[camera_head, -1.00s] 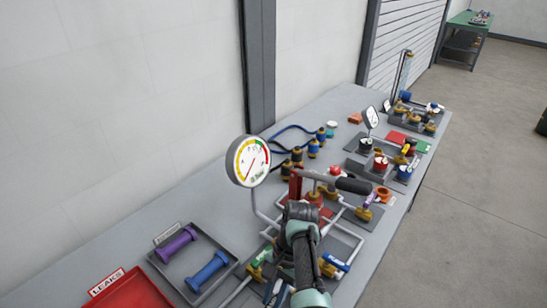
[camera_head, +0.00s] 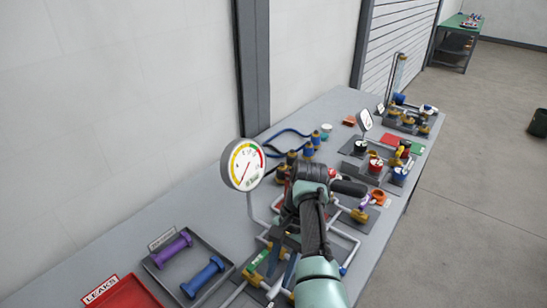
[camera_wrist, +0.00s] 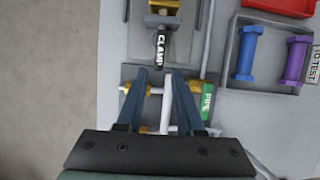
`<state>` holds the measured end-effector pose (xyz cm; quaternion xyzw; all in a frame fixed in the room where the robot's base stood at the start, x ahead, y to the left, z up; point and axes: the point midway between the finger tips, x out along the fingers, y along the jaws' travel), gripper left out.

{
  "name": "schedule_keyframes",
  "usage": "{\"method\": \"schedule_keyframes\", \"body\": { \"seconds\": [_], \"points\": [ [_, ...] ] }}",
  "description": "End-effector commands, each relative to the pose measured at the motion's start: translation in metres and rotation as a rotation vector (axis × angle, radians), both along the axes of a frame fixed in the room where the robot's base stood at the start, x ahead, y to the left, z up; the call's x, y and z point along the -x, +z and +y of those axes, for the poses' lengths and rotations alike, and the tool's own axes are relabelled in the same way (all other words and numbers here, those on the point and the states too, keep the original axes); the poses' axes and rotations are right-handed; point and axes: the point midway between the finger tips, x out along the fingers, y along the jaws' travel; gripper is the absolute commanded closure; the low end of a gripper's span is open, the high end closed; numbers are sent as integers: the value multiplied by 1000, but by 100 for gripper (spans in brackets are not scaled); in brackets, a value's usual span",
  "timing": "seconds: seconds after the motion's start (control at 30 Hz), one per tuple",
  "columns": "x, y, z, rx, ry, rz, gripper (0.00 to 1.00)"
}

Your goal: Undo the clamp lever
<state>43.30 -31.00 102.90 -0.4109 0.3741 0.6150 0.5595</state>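In the wrist view the clamp lever (camera_wrist: 161,50) is a dark handle with white CLAMP lettering. It points toward my gripper from a brass and grey clamp body (camera_wrist: 163,8) at the top edge, which is partly cut off. My gripper (camera_wrist: 155,74) is open, its two dark blue fingers apart with nothing held between them. The lever's end lies just ahead of the fingertips, roughly in line with the gap; I cannot tell the height difference. In the head view my gripper (camera_head: 281,270) is low over the bench, and I cannot make out the clamp lever there.
A green PIPE tag (camera_wrist: 207,102) and white pipes lie close to the fingers. A tray (camera_head: 158,270) holds purple and blue spools beside a red LEAKS bin (camera_head: 125,292). A round gauge (camera_head: 243,165) stands left of my arm. Bare floor lies right of the bench.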

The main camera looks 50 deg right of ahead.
Motion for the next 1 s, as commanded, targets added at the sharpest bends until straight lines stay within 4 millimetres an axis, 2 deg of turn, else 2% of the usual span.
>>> {"method": "schedule_keyframes", "body": {
  "seconds": [0.03, 0.2, 0.9, 1.0],
  "points": [
    [-1, 16, -4, 1, 1, -1, 64],
    [-1, 31, -11, 0, 1, 0, 64],
    [-1, 33, -13, 0, 1, 0, 64],
    [-11, 35, -14, 35, 17, -30, 64]
  ]
}}
